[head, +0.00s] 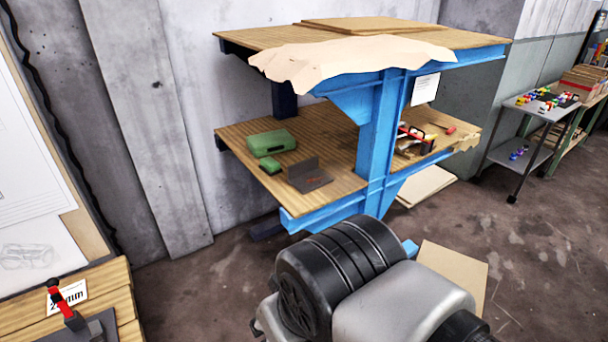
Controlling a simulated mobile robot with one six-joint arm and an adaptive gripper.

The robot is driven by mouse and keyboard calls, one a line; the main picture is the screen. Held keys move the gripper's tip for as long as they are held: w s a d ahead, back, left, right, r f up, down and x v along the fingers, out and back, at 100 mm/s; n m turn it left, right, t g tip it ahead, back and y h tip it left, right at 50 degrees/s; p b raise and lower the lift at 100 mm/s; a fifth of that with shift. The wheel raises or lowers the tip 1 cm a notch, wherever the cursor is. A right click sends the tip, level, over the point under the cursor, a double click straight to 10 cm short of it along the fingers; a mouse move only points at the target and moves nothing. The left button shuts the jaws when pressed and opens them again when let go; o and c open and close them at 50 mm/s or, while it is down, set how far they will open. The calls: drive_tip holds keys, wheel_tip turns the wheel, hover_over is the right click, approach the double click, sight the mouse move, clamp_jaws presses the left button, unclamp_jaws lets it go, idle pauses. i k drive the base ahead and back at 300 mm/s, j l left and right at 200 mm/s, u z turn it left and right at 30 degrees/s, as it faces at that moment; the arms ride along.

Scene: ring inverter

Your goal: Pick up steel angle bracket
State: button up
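A dark grey angle bracket (307,176) rests on the lower wooden shelf (335,143) of a blue-framed rack. One of its plates stands upright and the other lies flat, near the shelf's front edge and left of the blue post. The flat plate has faint reddish-brown marks. My black and grey arm links fill the bottom middle of the head view, below and in front of the rack. My gripper cannot be seen in this view.
A green case (270,142) and a small green item (269,166) lie left of the bracket. The blue post (379,135) stands to its right. The upper shelf (395,38), with a draped tan sheet (325,62), overhangs it. A wooden bench (35,310) is at lower left.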

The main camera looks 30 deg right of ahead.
sight(305, 176)
drive_tip(key=i+z, duration=0.1)
drive_tip(key=z, duration=0.7)
drive_tip(key=i+j+z, duration=0.4)
drive_tip(key=j, duration=0.2)
drive_tip(key=i+j+z, duration=0.2)
drive_tip(key=j, duration=0.15)
drive_tip(key=i+j+z, duration=0.2)
drive_tip(key=j, duration=0.15)
drive_tip(key=i+j+z, duration=0.2)
drive_tip(key=j, duration=0.2)
drive_tip(key=i, duration=0.35)
